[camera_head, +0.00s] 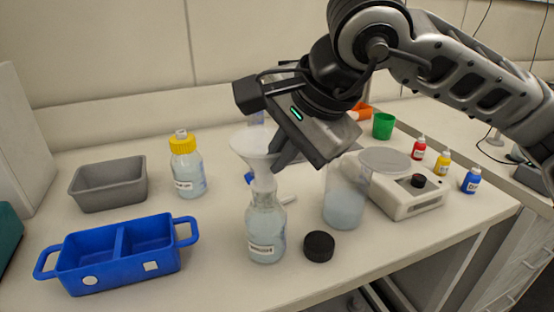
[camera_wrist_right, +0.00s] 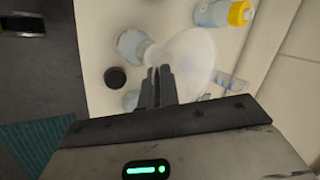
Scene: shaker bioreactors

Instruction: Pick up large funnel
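The large funnel (camera_head: 252,143) is white and translucent, with its wide mouth up and its spout over the neck of a clear bottle (camera_head: 265,230) of pale liquid. I cannot tell how far the spout sits in the neck. My right gripper (camera_head: 277,163) reaches down to the right side of the funnel's cone. In the right wrist view the fingers (camera_wrist_right: 157,82) are close together at the edge of the funnel (camera_wrist_right: 192,55) and look shut on its wall; the exact contact is hidden. My left gripper is not in view.
A black cap (camera_head: 318,246) lies right of the bottle, near a beaker (camera_head: 345,195) and a white device (camera_head: 412,197). A yellow-capped bottle (camera_head: 187,170), a grey bin (camera_head: 108,186) and a blue two-part tray (camera_head: 118,258) stand left. Small coloured bottles stand right.

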